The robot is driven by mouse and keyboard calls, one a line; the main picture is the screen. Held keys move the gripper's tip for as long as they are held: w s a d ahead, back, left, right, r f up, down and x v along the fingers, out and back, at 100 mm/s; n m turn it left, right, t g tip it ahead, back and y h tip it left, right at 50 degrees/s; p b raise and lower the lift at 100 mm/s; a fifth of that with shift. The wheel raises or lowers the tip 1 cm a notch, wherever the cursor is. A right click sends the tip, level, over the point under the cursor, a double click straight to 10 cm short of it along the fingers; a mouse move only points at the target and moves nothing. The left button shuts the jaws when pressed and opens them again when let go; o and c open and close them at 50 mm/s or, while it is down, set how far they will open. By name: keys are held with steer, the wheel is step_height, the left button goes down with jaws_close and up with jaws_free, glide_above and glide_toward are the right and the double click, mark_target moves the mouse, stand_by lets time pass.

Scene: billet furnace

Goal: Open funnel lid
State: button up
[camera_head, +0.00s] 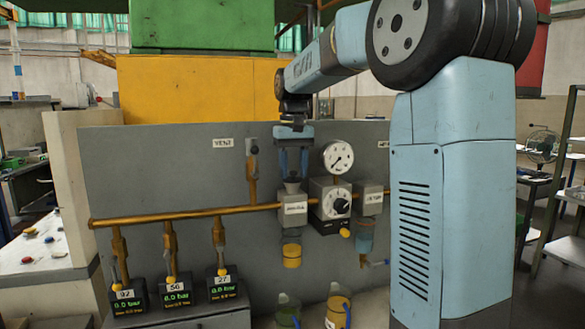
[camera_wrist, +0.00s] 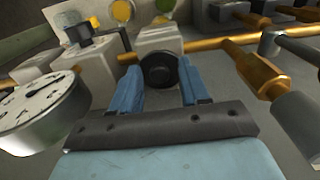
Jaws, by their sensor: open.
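The funnel (camera_head: 292,187) is a small light-coloured cone on top of a grey labelled block (camera_head: 293,210) at the panel's brass pipe. In the wrist view a dark round lid (camera_wrist: 159,70) with a raised middle covers its top and looks shut. My gripper (camera_head: 292,168) points straight down just above the funnel. In the wrist view its blue fingers (camera_wrist: 157,67) are open, one on each side of the lid, with gaps visible. I cannot tell whether the fingertips reach down to the lid's height. The head view hides the lid behind the fingers.
A round gauge (camera_head: 338,157) and a dial box (camera_head: 331,203) stand close right of the funnel. The brass pipe (camera_head: 180,217) runs left, with several valves and pressure displays (camera_head: 174,291) below. A vertical pipe (camera_head: 252,172) stands left of my gripper. Jars (camera_head: 338,307) stand below.

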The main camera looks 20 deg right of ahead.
jaws_close()
stand_by(0.4)
steer(key=shift+w, duration=0.1)
steer(key=shift+w+r+g, duration=0.2)
steer(key=shift+r+g, duration=0.1)
steer(key=shift+g, duration=0.5)
jaws_free()
step_height(320, 180, up, 14)
steer(key=w, duration=0.2)
steer(key=shift+f, duration=0.25)
